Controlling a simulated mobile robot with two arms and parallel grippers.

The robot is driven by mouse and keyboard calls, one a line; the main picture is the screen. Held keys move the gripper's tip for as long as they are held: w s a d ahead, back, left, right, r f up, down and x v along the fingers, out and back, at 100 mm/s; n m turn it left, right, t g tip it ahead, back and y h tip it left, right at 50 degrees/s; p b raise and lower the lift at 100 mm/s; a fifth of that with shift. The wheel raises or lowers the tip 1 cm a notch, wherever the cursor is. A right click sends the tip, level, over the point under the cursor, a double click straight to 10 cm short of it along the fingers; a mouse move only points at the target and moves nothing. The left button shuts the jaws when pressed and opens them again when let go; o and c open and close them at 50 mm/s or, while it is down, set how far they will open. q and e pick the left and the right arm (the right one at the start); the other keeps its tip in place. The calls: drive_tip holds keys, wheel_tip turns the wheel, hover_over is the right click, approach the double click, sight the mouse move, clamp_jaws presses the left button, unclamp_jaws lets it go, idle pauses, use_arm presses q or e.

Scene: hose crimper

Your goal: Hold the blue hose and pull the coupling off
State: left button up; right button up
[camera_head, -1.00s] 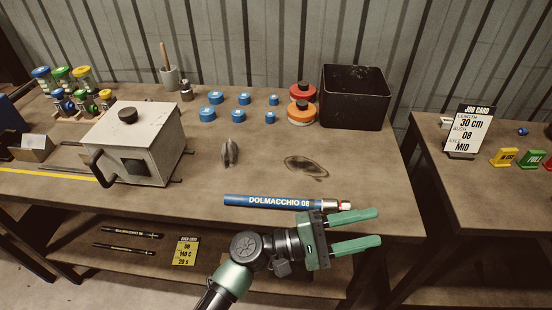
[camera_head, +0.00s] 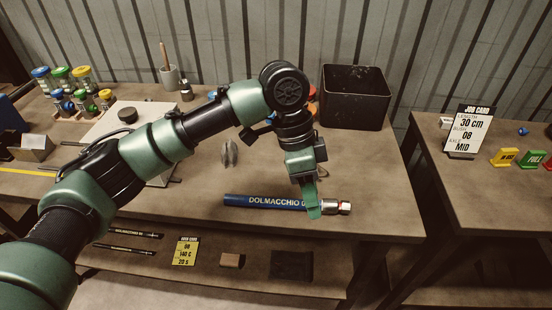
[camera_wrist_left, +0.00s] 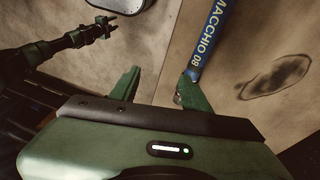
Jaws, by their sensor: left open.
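The blue hose (camera_head: 250,201), lettered DOLMACCHIO, lies flat along the front of the bench. Its silver coupling (camera_head: 338,207) with a red band is at the right end. My left gripper (camera_head: 313,211) points down at the hose just left of the coupling; its near finger covers part of the lettering. In the left wrist view the left gripper (camera_wrist_left: 162,76) is open with nothing between its fingers. The hose (camera_wrist_left: 208,45) runs up from beside the right finger, which hides its lower end. I cannot tell whether they touch. A dark, unclear arm (camera_wrist_left: 65,42) shows there, perhaps my right.
A black bin (camera_head: 355,98) stands behind the gripper. A dark oil stain (camera_wrist_left: 275,77) lies beyond the hose. A job card (camera_head: 468,132) stands on the right bench. The bench right of the coupling is clear.

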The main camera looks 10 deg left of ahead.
sight(276, 200)
use_arm(q)
drive_tip(key=w+a+r+m+t+y, duration=0.1)
drive_tip(key=w+a+r+t+y, duration=0.2)
drive_tip(key=a, duration=0.5)
drive_tip(key=shift+g, duration=0.5)
drive_tip(key=f, duration=0.3)
drive_tip(key=w+f, duration=0.1)
drive_tip(key=f, duration=0.6)
drive_tip(key=shift+w+d+f, duration=0.2)
drive_tip(key=shift+d, duration=0.05)
clamp_jaws()
idle(1.0)
